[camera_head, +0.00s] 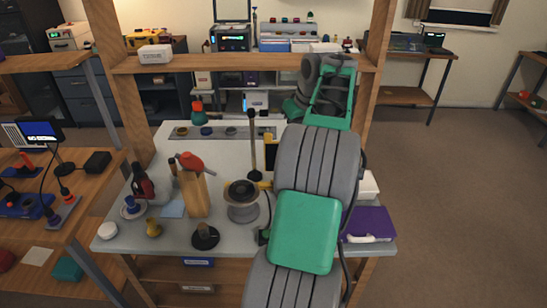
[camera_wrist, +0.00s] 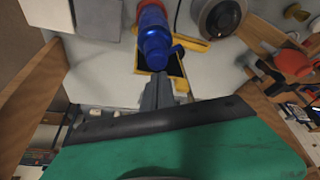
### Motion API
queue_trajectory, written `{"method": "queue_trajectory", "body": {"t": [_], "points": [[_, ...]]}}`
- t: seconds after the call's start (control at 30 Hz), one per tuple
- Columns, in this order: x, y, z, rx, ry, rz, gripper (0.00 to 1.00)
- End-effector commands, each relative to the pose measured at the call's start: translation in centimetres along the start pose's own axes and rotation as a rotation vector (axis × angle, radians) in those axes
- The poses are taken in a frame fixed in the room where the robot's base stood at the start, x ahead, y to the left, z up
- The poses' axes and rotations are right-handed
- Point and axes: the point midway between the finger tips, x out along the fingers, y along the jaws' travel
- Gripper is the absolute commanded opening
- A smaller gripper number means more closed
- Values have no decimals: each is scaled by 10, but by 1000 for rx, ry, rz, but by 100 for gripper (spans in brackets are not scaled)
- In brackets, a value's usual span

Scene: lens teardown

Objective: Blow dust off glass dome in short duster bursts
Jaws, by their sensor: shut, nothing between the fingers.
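My gripper (camera_wrist: 160,82) shows in the wrist view with its grey fingers together and empty. Its tips are by a blue bottle (camera_wrist: 154,40) with a red-orange part at its far end; I cannot tell whether they touch. A squat grey round unit with a dark round top (camera_head: 242,196) stands mid-bench and also shows in the wrist view (camera_wrist: 218,16). I cannot tell whether its top is the glass dome. A red bulb-shaped tool (camera_head: 190,161) rests at the wooden block and also shows in the wrist view (camera_wrist: 292,63). In the head view my arm hides the gripper and the blue bottle.
A yellow-edged dark tray (camera_wrist: 148,65) lies beneath the blue bottle. The wooden block (camera_head: 194,194), a dark red bottle (camera_head: 142,181) and a black-knobbed stand (camera_head: 205,237) crowd the bench's left half. A purple box (camera_head: 368,222) is at right. Wooden posts (camera_head: 377,60) frame the bench.

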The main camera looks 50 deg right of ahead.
Motion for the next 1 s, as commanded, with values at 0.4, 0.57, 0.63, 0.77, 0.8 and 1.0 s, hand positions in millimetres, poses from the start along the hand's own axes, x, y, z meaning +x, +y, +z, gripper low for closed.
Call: {"method": "queue_trajectory", "body": {"t": [0.4, 0.57, 0.63, 0.77, 0.8, 1.0], "points": [[-33, 0, -14, 0, 1, 1, 0], [-48, 0, -20, 0, 0, 0, 0], [-49, 0, -21, 0, 0, 0, 0], [-46, 0, -20, 0, 0, 0, 0], [-46, 0, -20, 0, 0, 0, 0], [-46, 0, -20, 0, 0, 0, 0]]}}
